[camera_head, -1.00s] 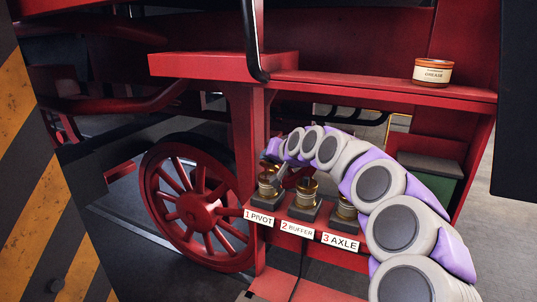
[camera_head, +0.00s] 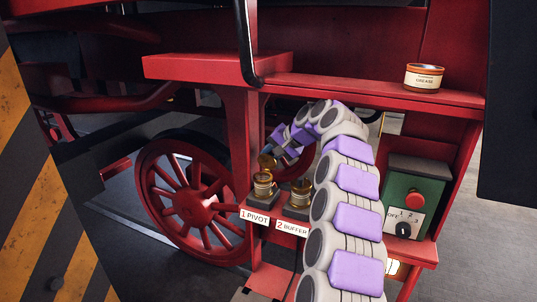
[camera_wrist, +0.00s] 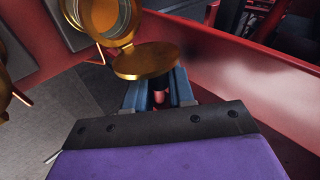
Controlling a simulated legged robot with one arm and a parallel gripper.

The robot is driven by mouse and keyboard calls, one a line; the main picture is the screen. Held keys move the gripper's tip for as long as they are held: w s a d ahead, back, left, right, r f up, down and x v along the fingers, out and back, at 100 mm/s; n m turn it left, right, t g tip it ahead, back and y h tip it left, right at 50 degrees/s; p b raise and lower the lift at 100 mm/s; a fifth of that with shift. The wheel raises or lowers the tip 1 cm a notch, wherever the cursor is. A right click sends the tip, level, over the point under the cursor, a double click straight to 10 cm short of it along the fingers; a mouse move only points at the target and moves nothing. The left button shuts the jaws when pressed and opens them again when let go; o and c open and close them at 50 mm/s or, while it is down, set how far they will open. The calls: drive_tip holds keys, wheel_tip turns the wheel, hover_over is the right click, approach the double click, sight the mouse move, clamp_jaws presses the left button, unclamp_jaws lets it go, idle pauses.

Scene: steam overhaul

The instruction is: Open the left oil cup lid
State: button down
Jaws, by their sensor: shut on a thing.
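The left oil cup (camera_head: 263,187) is a brass cup behind the label "1 PIVOT" on the red shelf. Its round brass lid (camera_head: 266,162) is raised above the cup. In the wrist view the lid (camera_wrist: 147,61) is swung out on its hinge beside the cup (camera_wrist: 103,16), whose mouth shows. My gripper (camera_head: 274,152) is at the lid's edge. In the wrist view its blue-grey fingers (camera_wrist: 158,86) are shut on the lid, with the held part mostly hidden.
The middle oil cup (camera_head: 299,194) stands behind "2 BUFFER". My arm hides the third cup. A green box (camera_head: 407,197) with a red button and dial is at right. A grease tin (camera_head: 424,76) stands on the upper red ledge. A red spoked wheel (camera_head: 192,198) is at left.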

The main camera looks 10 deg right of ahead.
drive_tip(key=shift+w+d+f+g, duration=0.15)
drive_tip(key=shift+w+d+g, duration=0.1)
drive_tip(key=shift+d+g, duration=0.05)
drive_tip(key=shift+m+y, duration=0.3)
drive_tip(key=shift+w, duration=0.1)
idle(0.3)
drive_tip(key=c, duration=1.1)
unclamp_jaws()
drive_tip(key=shift+g, duration=0.3)
drive_tip(key=shift+d, duration=0.1)
